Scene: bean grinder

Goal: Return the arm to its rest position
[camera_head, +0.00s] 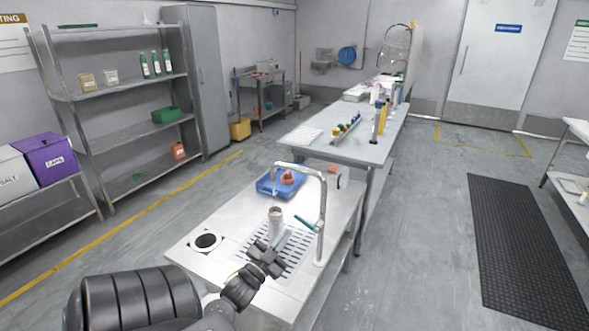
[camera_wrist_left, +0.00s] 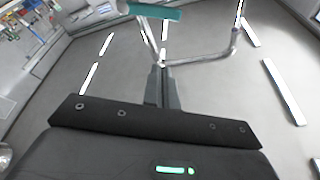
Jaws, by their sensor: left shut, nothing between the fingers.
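My left arm comes in from the bottom left in the head view. Its gripper (camera_head: 268,256) is over the front of the steel sink table (camera_head: 195,258), above the slotted drain area. In the left wrist view the fingers (camera_wrist_left: 161,88) are together with nothing between them. A pale cylindrical object (camera_head: 275,222) stands just behind the gripper; I cannot tell if they touch. The teal handle also shows in the wrist view (camera_wrist_left: 155,12). My right gripper is not in view.
A round dark opening (camera_head: 206,241) is in the table left of the gripper. A blue tray (camera_head: 268,186) with an orange item lies behind. A longer bench (camera_head: 345,150) stands beyond. A black floor mat (camera_head: 525,250) and open floor are to the right.

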